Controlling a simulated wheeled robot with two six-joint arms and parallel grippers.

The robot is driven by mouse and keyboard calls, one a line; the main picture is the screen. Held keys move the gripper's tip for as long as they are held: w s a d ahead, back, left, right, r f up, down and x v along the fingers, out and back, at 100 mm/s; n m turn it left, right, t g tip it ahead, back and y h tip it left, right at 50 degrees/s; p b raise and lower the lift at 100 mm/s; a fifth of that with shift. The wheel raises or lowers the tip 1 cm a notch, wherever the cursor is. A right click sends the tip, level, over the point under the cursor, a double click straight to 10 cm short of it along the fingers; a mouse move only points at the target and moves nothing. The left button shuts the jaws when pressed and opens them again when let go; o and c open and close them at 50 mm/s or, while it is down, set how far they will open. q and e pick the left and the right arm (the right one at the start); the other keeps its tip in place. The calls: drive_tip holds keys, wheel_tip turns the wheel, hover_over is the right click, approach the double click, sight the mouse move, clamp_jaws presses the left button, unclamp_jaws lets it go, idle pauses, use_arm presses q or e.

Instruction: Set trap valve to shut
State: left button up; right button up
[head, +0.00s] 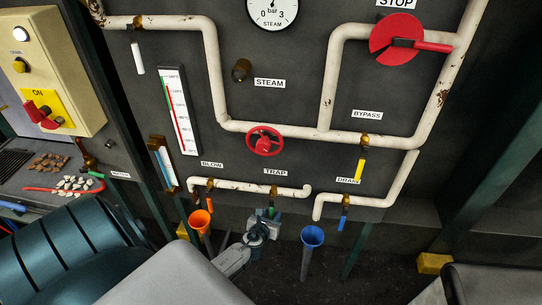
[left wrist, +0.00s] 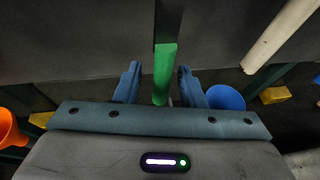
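The trap valve has a green lever (head: 271,212) that hangs down from the low white pipe, under the TRAP label (head: 275,172). The lever stands across the pipe's run. My left gripper (head: 262,226) is at the lever's lower end and partly covers it. In the left wrist view the green lever (left wrist: 164,72) lies between the two blue fingers, with a gap on each side, so the gripper is open around it. My right gripper is not in view.
An orange funnel (head: 200,221) stands left of my left gripper and a blue funnel (head: 312,238) stands right of it. The orange blow lever (head: 210,202) and blue drain lever (head: 342,220) hang nearby. A red handwheel (head: 264,141) sits above.

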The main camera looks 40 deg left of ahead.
use_arm(q)
drive_tip(key=v, duration=1)
drive_tip(key=shift+s+d+r+p, duration=0.2)
drive_tip(key=shift+s+p, duration=0.1)
drive_tip(key=shift+p, duration=0.1)
drive_tip(key=shift+f, duration=0.1)
drive_tip(key=s+f+n+g+b, duration=0.2)
drive_tip(key=s+f+n, duration=0.25)
drive_tip(key=f, duration=0.35)
drive_tip(key=s+d+f+n+g+h+b, duration=0.15)
drive_tip(key=s+f+n, duration=0.3)
drive_tip(key=f, duration=0.45)
drive_tip(key=s+f+n+g+b, duration=0.25)
drive_tip(key=s+f+n, duration=0.2)
drive_tip(key=f, duration=0.35)
drive_tip(key=s+d+f+n+g+h+b, duration=0.1)
drive_tip(key=s+d+f+n+g+b, duration=0.1)
drive_tip(key=s+f+n, duration=0.7)
drive_tip(key=s+d+f+n+g+h+b, duration=0.1)
drive_tip(key=s+d+f+n+g, duration=0.2)
drive_tip(key=s+f+n, duration=0.6)
drive_tip(key=s+d, duration=0.2)
drive_tip(key=s, duration=0.4)
drive_tip(key=shift+f+g+b, duration=0.15)
drive_tip(key=shift+g+b, duration=0.15)
drive_tip(key=shift+b, duration=0.1)
